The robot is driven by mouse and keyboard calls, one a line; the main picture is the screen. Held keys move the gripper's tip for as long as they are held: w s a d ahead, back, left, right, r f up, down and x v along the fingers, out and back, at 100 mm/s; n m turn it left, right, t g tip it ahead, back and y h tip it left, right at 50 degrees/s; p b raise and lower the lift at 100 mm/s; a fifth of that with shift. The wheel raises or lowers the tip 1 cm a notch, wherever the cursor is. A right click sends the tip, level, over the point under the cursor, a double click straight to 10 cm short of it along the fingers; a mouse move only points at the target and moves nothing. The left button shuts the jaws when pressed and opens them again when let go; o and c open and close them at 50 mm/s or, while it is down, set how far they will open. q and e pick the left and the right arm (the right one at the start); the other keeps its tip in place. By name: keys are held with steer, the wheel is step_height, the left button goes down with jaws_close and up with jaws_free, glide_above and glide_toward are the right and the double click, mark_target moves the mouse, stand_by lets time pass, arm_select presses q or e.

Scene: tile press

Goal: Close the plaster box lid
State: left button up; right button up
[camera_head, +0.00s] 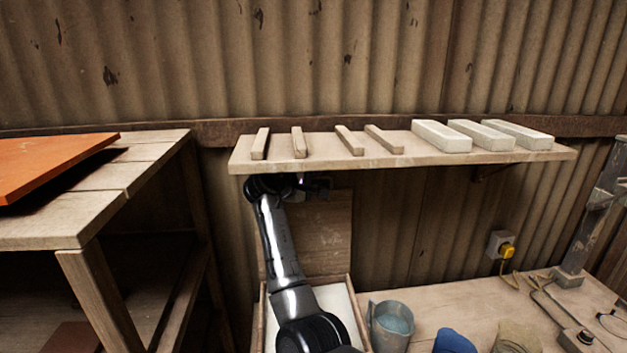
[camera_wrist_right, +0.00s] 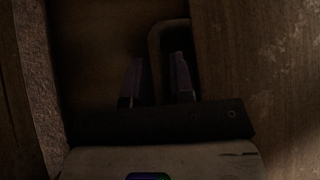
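The plaster box (camera_head: 359,318) stands on the bench with its wooden lid (camera_head: 325,235) raised upright at the back, under the shelf. White plaster (camera_head: 338,305) shows inside. My right arm reaches over the box, and my right gripper (camera_head: 318,186) is at the lid's top edge, just below the shelf. In the dark right wrist view, the right gripper's two fingers (camera_wrist_right: 159,82) are apart. A bent dark handle (camera_wrist_right: 154,50) shows at the fingers, with one leg in the gap between them; contact cannot be told. My left gripper is not in view.
The wall shelf (camera_head: 235,160) hangs close above the gripper and holds wooden strips (camera_head: 349,140) and pale blocks (camera_head: 441,136). A metal jug (camera_head: 391,322) stands right of the box. Blue (camera_head: 455,342) and tan (camera_head: 517,338) cloth-like items lie farther right. A wooden rack (camera_head: 100,290) stands left.

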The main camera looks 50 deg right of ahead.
steer(key=shift+c, duration=0.5)
jaws_close()
steer(key=shift+s+a, duration=0.3)
steer(key=s+a+f+m+h+b, duration=0.3)
steer(key=s+a+m, duration=0.1)
steer(key=s+a, duration=0.7)
steer(key=shift+s+a+h, duration=0.35)
steer(key=shift+a+h, duration=0.05)
steer(key=shift+a, duration=0.25)
steer(key=shift+o, duration=0.5)
jaws_free()
